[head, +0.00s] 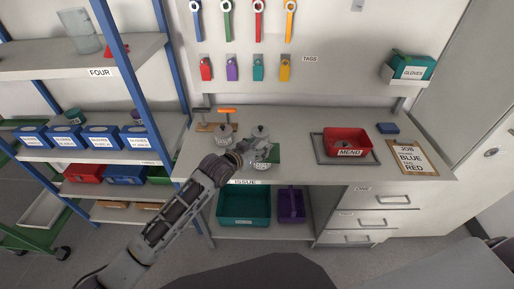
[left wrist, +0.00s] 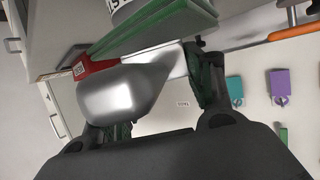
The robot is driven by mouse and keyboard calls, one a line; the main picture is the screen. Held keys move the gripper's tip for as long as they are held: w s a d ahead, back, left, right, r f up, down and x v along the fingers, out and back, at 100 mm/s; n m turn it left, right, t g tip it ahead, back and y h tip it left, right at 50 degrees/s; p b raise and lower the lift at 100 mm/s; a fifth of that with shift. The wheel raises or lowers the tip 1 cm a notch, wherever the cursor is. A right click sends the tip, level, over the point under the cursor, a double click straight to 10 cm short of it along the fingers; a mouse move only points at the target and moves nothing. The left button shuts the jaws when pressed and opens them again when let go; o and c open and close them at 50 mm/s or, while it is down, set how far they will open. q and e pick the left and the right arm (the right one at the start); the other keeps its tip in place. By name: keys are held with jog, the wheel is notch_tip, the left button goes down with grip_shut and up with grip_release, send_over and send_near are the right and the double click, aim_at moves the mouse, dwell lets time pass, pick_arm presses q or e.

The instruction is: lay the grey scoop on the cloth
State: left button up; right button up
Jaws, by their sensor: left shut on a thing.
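My left gripper (head: 262,150) is over the front of the bench, left of the red tray. It also shows in the left wrist view (left wrist: 160,100), shut on the grey scoop (left wrist: 112,92), whose smooth metallic bowl lies across the fingers. In the head view the scoop is small and mostly hidden by the gripper. I cannot tell whether the scoop touches the cloth. My right gripper is not in view.
A red MEND tray (head: 347,141) sits on a grey mat to the right, near a clipboard (head: 409,157) and a blue block (head: 388,128). Bench between cloth and tray is clear.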

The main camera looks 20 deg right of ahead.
pick_arm(q)
jog(key=shift+f, duration=0.25)
dwell(0.3)
jog(key=o, duration=1.2)
jog(key=shift+o, duration=0.4)
jog(key=o, duration=0.3)
